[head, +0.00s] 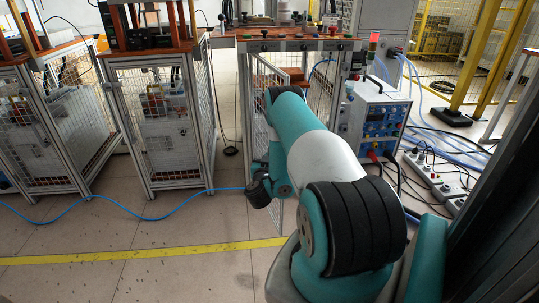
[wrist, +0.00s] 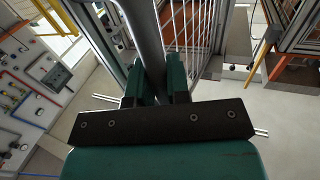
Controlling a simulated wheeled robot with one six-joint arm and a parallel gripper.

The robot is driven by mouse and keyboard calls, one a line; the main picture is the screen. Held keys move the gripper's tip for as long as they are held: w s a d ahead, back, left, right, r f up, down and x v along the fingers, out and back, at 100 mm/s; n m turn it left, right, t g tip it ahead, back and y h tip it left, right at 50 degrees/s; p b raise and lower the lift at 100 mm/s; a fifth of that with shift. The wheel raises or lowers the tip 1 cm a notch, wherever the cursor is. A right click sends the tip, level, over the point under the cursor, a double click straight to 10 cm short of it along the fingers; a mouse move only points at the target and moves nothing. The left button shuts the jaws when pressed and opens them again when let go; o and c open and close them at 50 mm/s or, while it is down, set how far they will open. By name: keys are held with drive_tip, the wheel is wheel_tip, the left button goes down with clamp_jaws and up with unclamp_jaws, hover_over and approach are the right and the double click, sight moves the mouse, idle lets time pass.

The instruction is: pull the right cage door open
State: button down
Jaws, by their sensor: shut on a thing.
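The right cage door (head: 270,78) is a wire-mesh panel in a light metal frame, under the wooden-topped bench at centre. In the head view its top edge slants toward me, so it stands partly open. My arm hides much of it. In the wrist view my gripper (wrist: 153,88) has its two green fingers on either side of a grey upright bar of the door (wrist: 150,40), shut on it. The door's mesh shows to the right of the bar. In the head view the fingertips are hidden behind my arm.
A blue-white control unit (head: 376,120) with cables stands right of the cage. Power strips (head: 436,178) lie on the right floor. Another mesh cage (head: 160,130) stands to the left. A blue cable (head: 150,217) crosses the floor. The floor left of my arm is otherwise mostly clear.

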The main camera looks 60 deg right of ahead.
drive_tip(key=shift+s+a+f, duration=0.1)
drive_tip(key=shift+a+f, duration=0.1)
drive_tip(key=shift+a, duration=0.1)
drive_tip(key=c, duration=1.2)
unclamp_jaws()
drive_tip(key=shift+o, duration=0.5)
drive_tip(key=shift+s+r, duration=0.1)
